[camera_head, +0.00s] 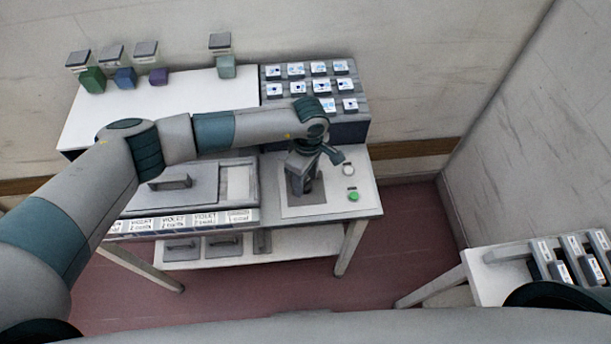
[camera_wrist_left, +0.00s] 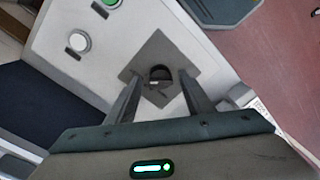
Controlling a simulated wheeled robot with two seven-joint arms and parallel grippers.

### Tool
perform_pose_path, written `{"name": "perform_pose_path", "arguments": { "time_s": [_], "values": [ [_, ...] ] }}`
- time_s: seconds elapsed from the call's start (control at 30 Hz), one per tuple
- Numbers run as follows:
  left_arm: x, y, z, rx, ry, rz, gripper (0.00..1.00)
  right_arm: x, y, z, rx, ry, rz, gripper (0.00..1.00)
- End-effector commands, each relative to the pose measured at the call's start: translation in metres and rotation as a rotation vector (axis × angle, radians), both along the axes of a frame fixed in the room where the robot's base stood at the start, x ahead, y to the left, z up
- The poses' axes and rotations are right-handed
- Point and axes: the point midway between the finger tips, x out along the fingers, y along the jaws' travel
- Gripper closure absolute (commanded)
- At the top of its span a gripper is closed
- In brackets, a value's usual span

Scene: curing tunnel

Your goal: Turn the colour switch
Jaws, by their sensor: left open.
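The colour switch is a dark round knob on a grey diamond-looking plate (camera_wrist_left: 183,48) in the left wrist view. The knob (camera_wrist_left: 160,74) shows between the fingertips of my left gripper (camera_wrist_left: 160,82), which is open, one finger on each side. I cannot tell whether the fingers touch it. In the head view my left gripper (camera_head: 302,184) points down over the white control panel (camera_head: 322,207), largely hiding the switch. My right gripper is not in view.
A white button (camera_head: 348,170) and a green button (camera_head: 354,196) sit right of the switch. A rack of labelled blocks (camera_head: 315,92) stands behind. A lidded tray (camera_head: 185,190) is to the left. Coloured blocks, including a green one (camera_head: 92,80), line the back. Another stand (camera_head: 490,280) is at lower right.

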Motion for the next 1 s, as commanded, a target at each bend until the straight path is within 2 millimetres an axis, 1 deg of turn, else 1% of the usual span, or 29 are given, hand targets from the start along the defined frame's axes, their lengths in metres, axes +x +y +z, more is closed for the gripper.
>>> {"name": "perform_pose_path", "arguments": {
  "time_s": [0.13,0.4,0.43,0.47,0.5,0.57,0.6,0.83,1.0],
  "values": [
    [-0.0011,0.0002,-0.0059,0.000,0.001,0.000,0.53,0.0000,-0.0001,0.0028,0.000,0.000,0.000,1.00],
    [-0.0006,0.0003,-0.0068,0.000,0.000,0.000,0.53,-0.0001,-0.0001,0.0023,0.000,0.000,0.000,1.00],
    [-0.0006,0.0003,-0.0068,0.000,0.000,0.000,0.57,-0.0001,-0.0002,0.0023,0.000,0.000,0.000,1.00],
    [-0.0006,0.0003,-0.0067,0.000,0.000,0.000,0.65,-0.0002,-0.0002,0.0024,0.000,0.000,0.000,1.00],
    [-0.0006,0.0003,-0.0066,0.000,0.000,0.000,0.74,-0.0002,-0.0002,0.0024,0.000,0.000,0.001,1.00],
    [-0.0005,0.0003,-0.0066,0.000,0.000,0.000,0.88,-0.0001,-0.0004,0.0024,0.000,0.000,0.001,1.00],
    [-0.0005,0.0003,-0.0065,0.000,0.000,0.000,0.93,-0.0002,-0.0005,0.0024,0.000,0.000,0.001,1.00],
    [-0.0001,0.0003,-0.0067,-0.001,0.000,0.007,0.93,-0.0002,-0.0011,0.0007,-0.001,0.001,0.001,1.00],
    [0.0004,0.0004,-0.0078,-0.001,-0.002,0.040,0.92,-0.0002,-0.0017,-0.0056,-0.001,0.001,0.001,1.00]
  ]
}}
